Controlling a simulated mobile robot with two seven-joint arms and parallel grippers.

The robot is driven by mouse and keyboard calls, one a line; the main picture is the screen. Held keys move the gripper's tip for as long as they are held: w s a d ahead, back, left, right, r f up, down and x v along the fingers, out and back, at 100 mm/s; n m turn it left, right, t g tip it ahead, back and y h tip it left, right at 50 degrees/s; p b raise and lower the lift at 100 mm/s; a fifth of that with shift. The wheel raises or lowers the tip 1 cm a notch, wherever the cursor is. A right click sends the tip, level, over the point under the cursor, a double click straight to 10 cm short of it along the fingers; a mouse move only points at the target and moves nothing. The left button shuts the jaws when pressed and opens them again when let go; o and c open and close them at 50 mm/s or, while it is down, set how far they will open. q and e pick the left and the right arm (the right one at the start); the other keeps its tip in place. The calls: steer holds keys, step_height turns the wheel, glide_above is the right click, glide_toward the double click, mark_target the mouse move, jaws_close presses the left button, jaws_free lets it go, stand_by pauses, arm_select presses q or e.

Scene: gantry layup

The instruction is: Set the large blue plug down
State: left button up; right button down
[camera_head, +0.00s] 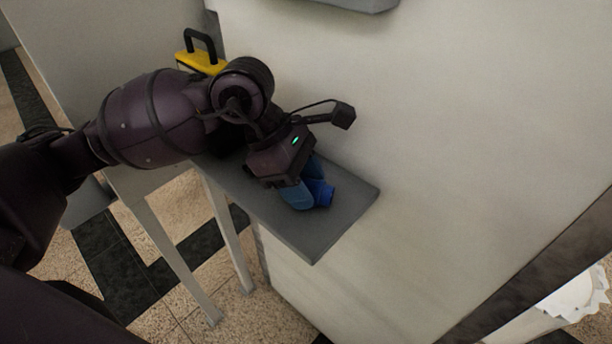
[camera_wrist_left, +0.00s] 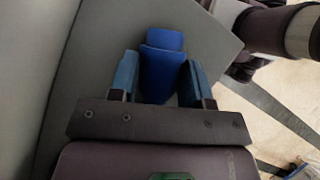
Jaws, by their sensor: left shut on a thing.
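The large blue plug (camera_head: 321,191) is a deep blue block held over the grey shelf (camera_head: 318,236). My left gripper (camera_head: 306,186) comes down from above with lighter blue fingers on either side of it. In the left wrist view the plug (camera_wrist_left: 162,72) sits between the two fingers (camera_wrist_left: 161,82), its stepped end pointing away from the wrist. The gripper is shut on the plug. The plug is at or just above the shelf surface; I cannot tell whether it touches. Its near part is hidden by the gripper. My right gripper is not in view.
The shelf's front right part is bare, and its edge drops to the floor. A pale wall panel (camera_head: 450,130) stands right behind the shelf. A yellow case with a black handle (camera_head: 201,62) stands at the back left, beyond my arm.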

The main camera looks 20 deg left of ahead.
arm_select(q)
steer(key=shift+s+r, duration=0.15)
steer(key=shift+s, duration=0.1)
steer(key=o, duration=0.8)
steer(key=shift+w+f, duration=0.1)
steer(key=shift+f, duration=0.1)
steer(key=shift+o, duration=1.3)
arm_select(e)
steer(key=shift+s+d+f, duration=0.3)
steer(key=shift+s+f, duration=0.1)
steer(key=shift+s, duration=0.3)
